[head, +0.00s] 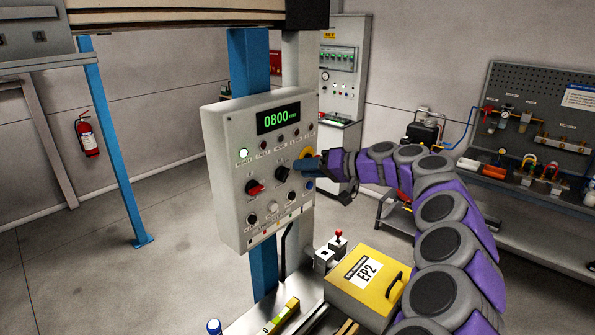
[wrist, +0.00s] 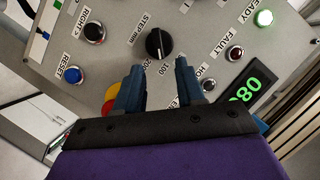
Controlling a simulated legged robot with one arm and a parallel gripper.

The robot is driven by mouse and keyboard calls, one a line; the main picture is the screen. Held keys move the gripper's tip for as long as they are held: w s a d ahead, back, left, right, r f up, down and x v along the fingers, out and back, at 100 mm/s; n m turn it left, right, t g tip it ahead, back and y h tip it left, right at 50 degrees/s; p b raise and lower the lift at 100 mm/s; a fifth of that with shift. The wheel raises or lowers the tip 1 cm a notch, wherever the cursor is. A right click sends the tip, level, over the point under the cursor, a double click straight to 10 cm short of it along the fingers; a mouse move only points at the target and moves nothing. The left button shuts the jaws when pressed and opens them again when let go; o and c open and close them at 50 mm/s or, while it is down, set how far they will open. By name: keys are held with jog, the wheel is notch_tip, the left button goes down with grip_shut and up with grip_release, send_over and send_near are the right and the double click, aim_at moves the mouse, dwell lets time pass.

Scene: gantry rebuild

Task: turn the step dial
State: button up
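The step dial (wrist: 158,43) is a round black knob with a white pointer line, on the grey control panel (head: 228,205). In the head view the dial (head: 282,173) is just left of my gripper (head: 306,165). In the wrist view my gripper (wrist: 158,78) has its two blue fingers spread apart with nothing between them. The dial lies ahead of the gap, beyond the fingertips. I cannot tell how far the tips are from the panel face.
A red-and-yellow button (wrist: 113,93) sits beside one finger, partly hidden. A blue reset button (wrist: 72,75), a black button (wrist: 94,32) and a lit green lamp (wrist: 263,18) are nearby. The display (head: 278,117) reads 0800. A yellow EP2 case (head: 350,300) stands below my arm.

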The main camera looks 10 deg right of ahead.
jog(key=v, duration=1.4)
jog(key=shift+d+b, duration=0.3)
jog(key=shift+b, duration=0.05)
jog(key=shift+w+f, duration=0.15)
